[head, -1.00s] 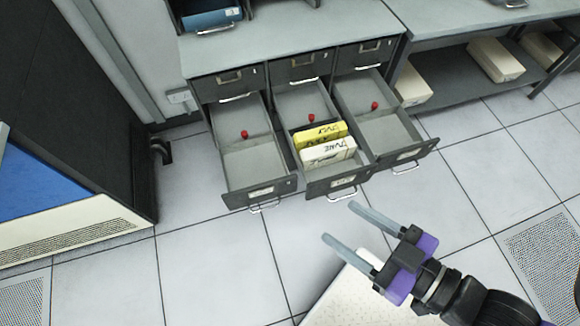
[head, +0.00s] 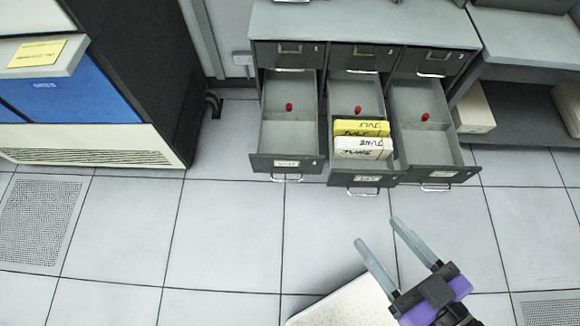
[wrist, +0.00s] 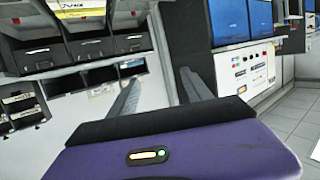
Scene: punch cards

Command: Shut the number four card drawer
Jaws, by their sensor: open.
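A dark grey card cabinet stands at the upper right of centre in the head view, with three lower drawers pulled out. The left drawer (head: 287,148) is open and holds no cards. The middle drawer (head: 358,181) is open and holds a yellow card pack (head: 360,128) and a white card pack (head: 362,147), marked JULY and JUNE. The right drawer (head: 436,150) is open without cards. The drawer numbers are too small to read. My gripper (head: 377,231) is open and empty, in front of the middle and right drawers, apart from them. Its fingers also show in the wrist view (wrist: 160,76).
The upper row of drawers (head: 362,57) is shut. A black, blue and white machine (head: 90,135) stands at the left. A desk with a shelf (head: 520,120) stands at the right, with cream boxes (head: 473,108).

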